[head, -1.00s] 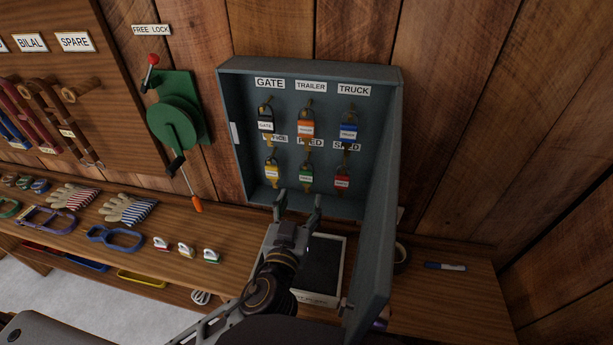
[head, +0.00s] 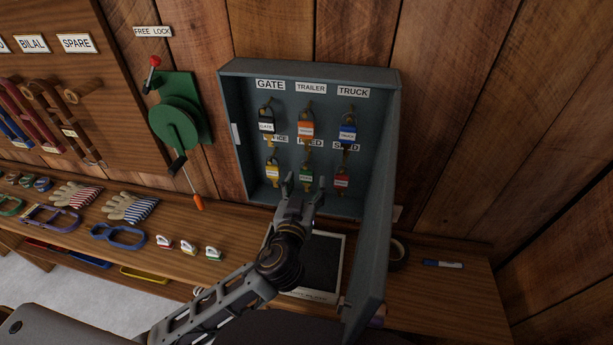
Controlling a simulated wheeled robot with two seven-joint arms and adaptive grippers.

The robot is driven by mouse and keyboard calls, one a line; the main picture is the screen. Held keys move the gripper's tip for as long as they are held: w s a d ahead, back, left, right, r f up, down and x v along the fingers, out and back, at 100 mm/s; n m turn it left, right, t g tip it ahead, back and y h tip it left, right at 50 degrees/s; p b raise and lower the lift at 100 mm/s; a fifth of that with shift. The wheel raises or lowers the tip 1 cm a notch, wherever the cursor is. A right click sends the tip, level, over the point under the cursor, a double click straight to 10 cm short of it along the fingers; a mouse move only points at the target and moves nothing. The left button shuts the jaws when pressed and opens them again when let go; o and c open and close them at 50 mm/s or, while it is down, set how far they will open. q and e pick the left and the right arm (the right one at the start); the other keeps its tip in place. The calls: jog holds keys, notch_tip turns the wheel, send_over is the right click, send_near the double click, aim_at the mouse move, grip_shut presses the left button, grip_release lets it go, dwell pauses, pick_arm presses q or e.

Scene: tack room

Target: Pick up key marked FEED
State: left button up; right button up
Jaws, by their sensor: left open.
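The key cabinet (head: 383,110) hangs open on the wall, with labelled hooks in two rows. The key with the green tag (head: 306,172) hangs in the middle of the lower row, under a label partly covered by the key above and ending in "ED". My left gripper (head: 304,186) is open, its fingertips just below and around the lower part of the green tag. I cannot tell whether they touch it. My right gripper is out of view.
A yellow-tagged key (head: 272,171) and a red-tagged key (head: 342,178) hang close on either side. Black, orange (head: 305,130) and blue (head: 347,133) tags hang above. The cabinet door (head: 372,240) stands open at right. A tray (head: 326,262) lies below.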

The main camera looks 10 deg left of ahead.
aim_at(306, 176)
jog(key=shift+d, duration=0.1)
pick_arm(q)
jog(key=shift+w, duration=0.3)
jog(key=shift+w+a+p, duration=0.15)
jog(key=shift+w+p, duration=0.1)
jog(key=shift+p, duration=0.05)
jog(key=shift+w+a+f+p, duration=0.15)
jog(key=shift+w+p, duration=0.15)
jog(key=shift+w, duration=0.4)
jog(key=shift+w+a, duration=0.1)
jog(key=shift+w, duration=0.25)
jog(key=shift+w+f+p, duration=0.15)
jog(key=shift+w+p, duration=0.2)
jog(key=shift+w, duration=0.65)
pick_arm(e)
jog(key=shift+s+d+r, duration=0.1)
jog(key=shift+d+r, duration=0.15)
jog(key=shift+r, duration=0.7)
pick_arm(q)
jog(key=c, duration=1.1)
